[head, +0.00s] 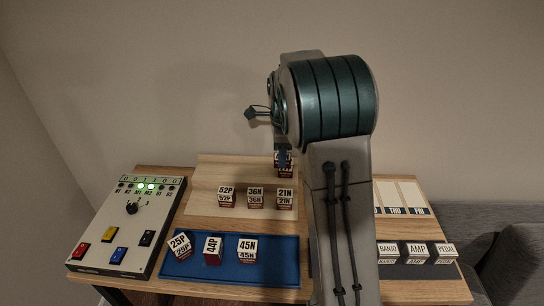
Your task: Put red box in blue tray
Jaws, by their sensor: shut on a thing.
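The blue tray (278,270) lies on the near part of the wooden table. In it are red boxes with white labelled tops: 25P (182,253), 44P (213,258) and 45N (246,258). My gripper (284,158) is behind the tray, over the far right of the pale board (205,177). It is shut on a red box (285,173), whose label is mostly hidden by the fingers. I cannot tell whether this box touches the board.
On the board stand boxes 52P (226,199), 36N (255,200) and 21N (285,203), just in front of the held box. A control panel (117,249) with coloured buttons is at left. Right of my arm are day cards (395,194) and blocks labelled BANJO, AMP (417,250) and PEDAL.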

